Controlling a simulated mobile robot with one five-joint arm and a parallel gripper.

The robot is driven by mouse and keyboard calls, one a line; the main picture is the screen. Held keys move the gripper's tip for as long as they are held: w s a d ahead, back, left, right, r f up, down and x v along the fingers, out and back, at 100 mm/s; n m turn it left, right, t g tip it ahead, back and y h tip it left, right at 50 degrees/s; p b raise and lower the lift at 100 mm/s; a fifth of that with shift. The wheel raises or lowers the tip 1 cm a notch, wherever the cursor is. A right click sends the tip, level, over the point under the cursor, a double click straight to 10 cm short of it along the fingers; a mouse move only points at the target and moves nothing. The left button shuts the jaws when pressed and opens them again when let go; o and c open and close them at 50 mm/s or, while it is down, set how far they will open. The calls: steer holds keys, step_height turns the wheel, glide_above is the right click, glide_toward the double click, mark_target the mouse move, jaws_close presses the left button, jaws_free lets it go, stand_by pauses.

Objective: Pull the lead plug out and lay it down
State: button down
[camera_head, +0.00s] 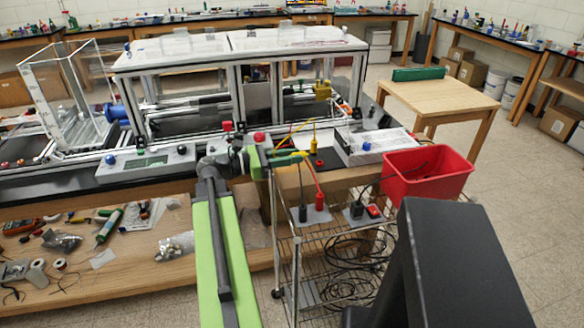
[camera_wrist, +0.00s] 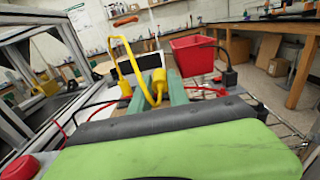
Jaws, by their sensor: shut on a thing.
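My gripper (camera_head: 290,158) has green fingers and reaches right over the bench edge. In the wrist view its fingers (camera_wrist: 161,92) are shut on a yellow lead plug (camera_wrist: 158,80). The plug also shows as yellow at the fingertips in the head view (camera_head: 302,154). A yellow cable (camera_wrist: 115,45) loops up and left from it toward another yellow plug (camera_wrist: 126,90), which seems to be the one standing upright in the head view (camera_head: 313,137). The held plug's lower end is hidden, so I cannot tell whether it touches a socket.
Red (camera_head: 319,201) and black plugs stand on the wire cart (camera_head: 330,245) below. A red bin (camera_head: 428,174) and a grey box (camera_head: 375,147) lie to the right. The extrusion frame (camera_head: 237,97) rises behind. Loose black cables hang in the cart.

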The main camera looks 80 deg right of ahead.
mark_target(292, 177)
step_height(292, 177, down, 6)
steer(key=b, duration=0.6)
steer(key=c, duration=1.2)
jaws_free()
steer(key=shift+s, duration=0.1)
steer(key=shift+o, duration=0.2)
steer(key=v, duration=1.7)
steer(key=shift+w, duration=0.25)
steer(key=shift+a, duration=0.15)
